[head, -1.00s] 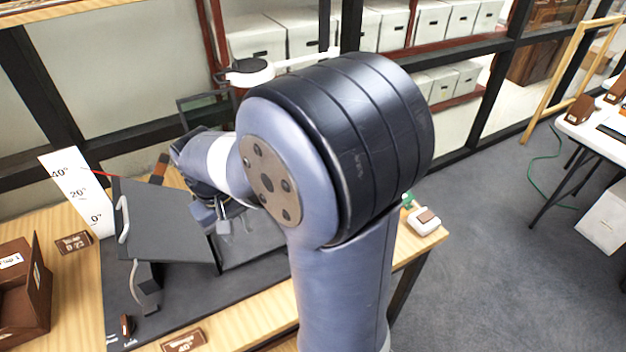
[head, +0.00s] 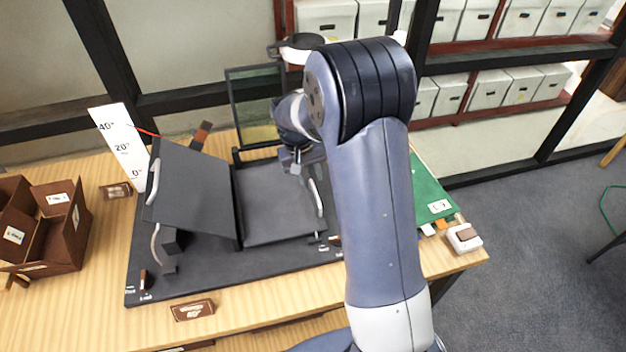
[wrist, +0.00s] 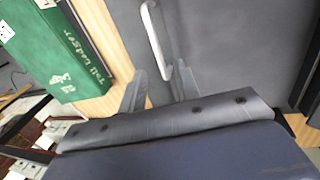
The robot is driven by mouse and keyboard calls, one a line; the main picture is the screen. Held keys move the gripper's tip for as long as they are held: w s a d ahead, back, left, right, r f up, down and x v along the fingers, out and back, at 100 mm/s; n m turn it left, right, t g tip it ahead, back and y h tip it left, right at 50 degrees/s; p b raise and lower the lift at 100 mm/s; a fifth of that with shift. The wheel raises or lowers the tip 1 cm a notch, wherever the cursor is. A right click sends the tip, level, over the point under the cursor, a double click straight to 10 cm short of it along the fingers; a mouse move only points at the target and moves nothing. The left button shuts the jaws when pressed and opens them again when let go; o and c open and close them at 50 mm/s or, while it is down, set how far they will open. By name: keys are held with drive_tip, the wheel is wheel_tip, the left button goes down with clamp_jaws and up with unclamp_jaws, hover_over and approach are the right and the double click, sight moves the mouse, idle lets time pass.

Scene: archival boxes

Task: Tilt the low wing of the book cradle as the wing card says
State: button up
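The dark grey book cradle (head: 215,275) stands on the wooden table. Its left wing (head: 190,185) is tilted up; its right wing (head: 272,205) lies low and looks flat. A pale handle (head: 316,198) runs along the low wing's right edge; it also shows in the wrist view (wrist: 152,30). My gripper (head: 296,168) is over the low wing's far right part. In the wrist view my gripper (wrist: 160,88) is open, its fingers apart near the handle's end; contact cannot be told. A brown card (head: 193,310) stands in front; it read 40° in the earlier frame.
A white angle scale (head: 120,148) with a red pointer (head: 146,132) stands behind the left wing. A green ledger (wrist: 60,45) lies right of the cradle. A white switch box (head: 464,238) sits at the table's right corner. Brown boxes (head: 50,240) stand left.

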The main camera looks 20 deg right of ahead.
sight(313, 187)
drive_tip(key=shift+d+f, duration=0.15)
drive_tip(key=shift+f, duration=0.65)
drive_tip(key=shift+d+f, duration=0.15)
drive_tip(key=shift+f, duration=0.65)
clamp_jaws()
